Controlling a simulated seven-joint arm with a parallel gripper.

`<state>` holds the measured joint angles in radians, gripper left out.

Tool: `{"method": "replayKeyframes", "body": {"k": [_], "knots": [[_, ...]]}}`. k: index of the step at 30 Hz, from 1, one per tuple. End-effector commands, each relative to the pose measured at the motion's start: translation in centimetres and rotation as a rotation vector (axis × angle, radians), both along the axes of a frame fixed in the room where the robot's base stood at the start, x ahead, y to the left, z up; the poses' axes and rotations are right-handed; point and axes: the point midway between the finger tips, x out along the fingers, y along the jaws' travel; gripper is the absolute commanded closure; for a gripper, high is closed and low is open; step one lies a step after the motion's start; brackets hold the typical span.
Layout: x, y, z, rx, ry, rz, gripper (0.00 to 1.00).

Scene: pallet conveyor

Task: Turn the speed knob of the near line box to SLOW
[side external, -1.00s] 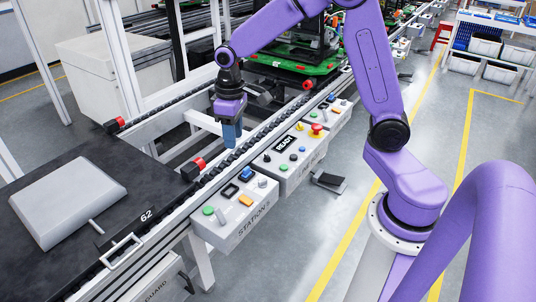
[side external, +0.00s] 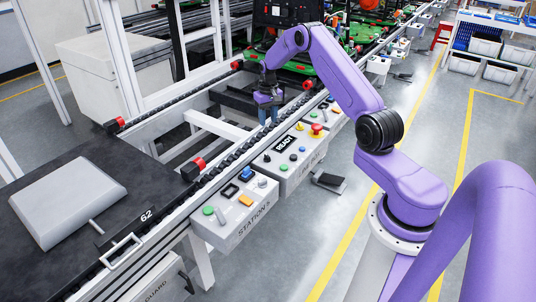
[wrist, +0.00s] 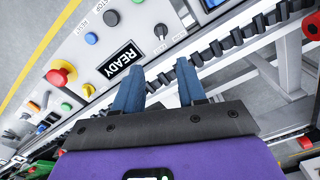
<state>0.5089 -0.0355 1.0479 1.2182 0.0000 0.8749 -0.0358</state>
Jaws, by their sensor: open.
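A light grey control box with a READY display (side external: 286,143) stands on the conveyor's right side; its front lettering is too small to read. In the wrist view the box (wrist: 150,13) fills the upper middle, with its READY display (wrist: 119,64) above my left finger. My gripper (wrist: 160,76) is open and empty, blue fingers pointing toward the box. In the side view my gripper (side external: 267,120) hangs above the conveyor, behind the box.
A STATION box (side external: 237,210) stands nearer the camera. The black roller rail (side external: 225,160) runs beside both boxes. A green pallet (side external: 290,62) lies farther up the conveyor.

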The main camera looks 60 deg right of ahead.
Motion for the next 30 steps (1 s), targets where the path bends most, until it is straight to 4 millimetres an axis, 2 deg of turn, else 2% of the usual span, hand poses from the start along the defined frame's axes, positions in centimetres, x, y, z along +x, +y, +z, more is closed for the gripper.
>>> {"method": "replayKeyframes", "body": {"k": [5,21,30], "knots": [[0.0,0.1,-1.9,0.002,0.004,0.000,0.60],[-0.1,0.1,-11.8,0.002,0.004,0.001,0.60],[0.0,0.1,-15.8,0.000,0.001,0.001,0.60]]}}
